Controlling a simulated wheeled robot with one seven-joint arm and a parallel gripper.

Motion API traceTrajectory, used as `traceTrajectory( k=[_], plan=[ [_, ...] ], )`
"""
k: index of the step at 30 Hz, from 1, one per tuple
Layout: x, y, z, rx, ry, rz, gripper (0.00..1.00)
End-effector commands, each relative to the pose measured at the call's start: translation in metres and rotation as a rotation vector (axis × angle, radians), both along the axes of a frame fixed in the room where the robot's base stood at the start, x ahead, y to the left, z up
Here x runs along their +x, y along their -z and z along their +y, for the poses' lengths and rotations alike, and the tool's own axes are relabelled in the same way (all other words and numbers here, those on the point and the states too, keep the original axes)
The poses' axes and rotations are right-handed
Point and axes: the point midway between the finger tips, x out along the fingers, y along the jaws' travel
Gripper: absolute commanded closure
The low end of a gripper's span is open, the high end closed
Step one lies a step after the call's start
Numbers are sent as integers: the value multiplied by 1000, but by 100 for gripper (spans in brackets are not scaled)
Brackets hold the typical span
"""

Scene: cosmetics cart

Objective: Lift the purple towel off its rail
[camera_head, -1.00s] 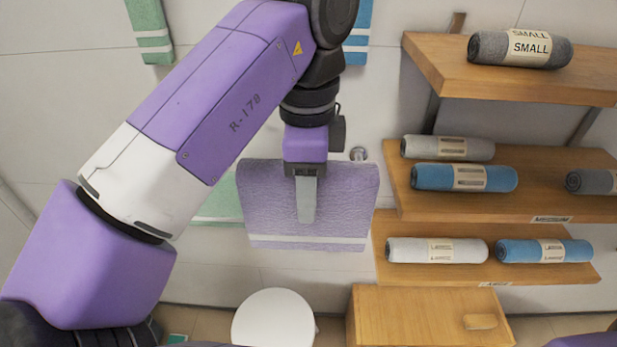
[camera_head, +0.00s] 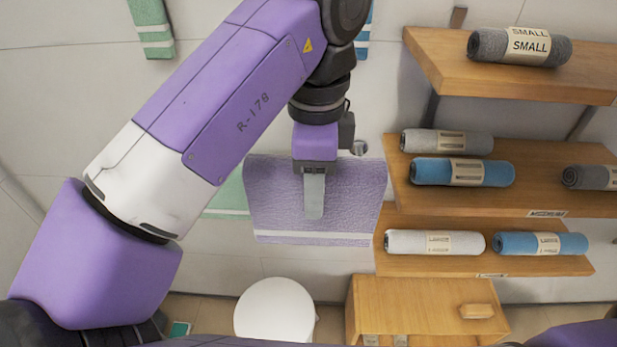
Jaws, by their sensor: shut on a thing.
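The purple towel (camera_head: 265,200) has a white stripe near its lower edge and hangs spread out in the middle of the head view. My gripper (camera_head: 314,195) reaches down in front of it and is shut on the towel. The gripper and wrist cover part of the towel's upper middle. The rail itself is mostly hidden behind the towel and wrist; a round metal wall mount (camera_head: 359,147) shows at the towel's upper right.
Wooden shelves (camera_head: 440,75) with several rolled towels stand close on the right. A green towel (camera_head: 228,197) hangs partly behind the purple one; another green towel (camera_head: 150,25) hangs upper left. Below are a round white stool top (camera_head: 275,310) and a wooden cabinet (camera_head: 420,305).

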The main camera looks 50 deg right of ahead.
Motion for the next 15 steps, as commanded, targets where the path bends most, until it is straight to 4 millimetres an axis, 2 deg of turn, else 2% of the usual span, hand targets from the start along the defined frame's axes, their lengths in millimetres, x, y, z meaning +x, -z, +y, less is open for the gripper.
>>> traceTrajectory(
  k=[15],
  plan=[
    [-57, -2, 7, 0, 2, 0, 100]
  ],
)
